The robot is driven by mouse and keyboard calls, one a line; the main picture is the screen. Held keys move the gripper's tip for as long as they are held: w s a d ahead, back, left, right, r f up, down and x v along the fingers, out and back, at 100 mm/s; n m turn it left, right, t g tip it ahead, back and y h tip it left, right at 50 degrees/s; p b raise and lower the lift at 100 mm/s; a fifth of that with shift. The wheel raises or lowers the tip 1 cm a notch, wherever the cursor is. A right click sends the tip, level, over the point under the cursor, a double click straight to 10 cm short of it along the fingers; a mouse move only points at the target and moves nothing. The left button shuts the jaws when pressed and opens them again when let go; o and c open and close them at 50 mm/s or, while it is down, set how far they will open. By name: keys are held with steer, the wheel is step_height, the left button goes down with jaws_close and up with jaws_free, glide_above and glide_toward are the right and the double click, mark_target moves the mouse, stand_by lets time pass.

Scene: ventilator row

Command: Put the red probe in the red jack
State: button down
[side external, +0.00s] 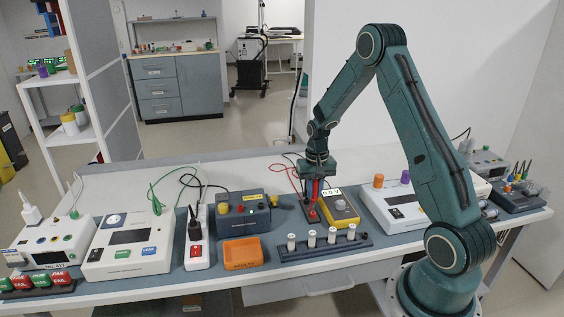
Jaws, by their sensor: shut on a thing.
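My gripper (316,186) points down over the bench, just left of the yellow meter, and is shut on the red probe (315,190). The probe is upright, and the gripper hides its upper part. A red lead (282,171) loops on the bench to the left of the gripper. The yellow meter (343,211) has a lit display. A small dark and red piece (312,214) is directly below the probe; I cannot tell whether the tip touches it. The red jack cannot be made out for certain at this size.
A rack (326,248) of several white-topped vials lies in front of the gripper. A white power strip (197,250) and a white instrument (398,210) flank these.

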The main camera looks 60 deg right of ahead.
steer(key=shift+r, duration=0.55)
steer(key=shift+w, duration=0.15)
stand_by(0.6)
steer(key=w+a+r+n, duration=0.3)
steer(key=w+a+r, duration=0.2)
steer(key=w+a, duration=0.35)
step_height(320, 180, up, 6)
steer(key=n, duration=0.3)
glide_above(241, 211)
steer(key=shift+w+d, duration=0.3)
steer(key=shift+w, duration=0.05)
steer(key=shift+f, duration=0.15)
steer(key=shift+f, duration=3.05)
steer(key=shift+f, duration=0.95)
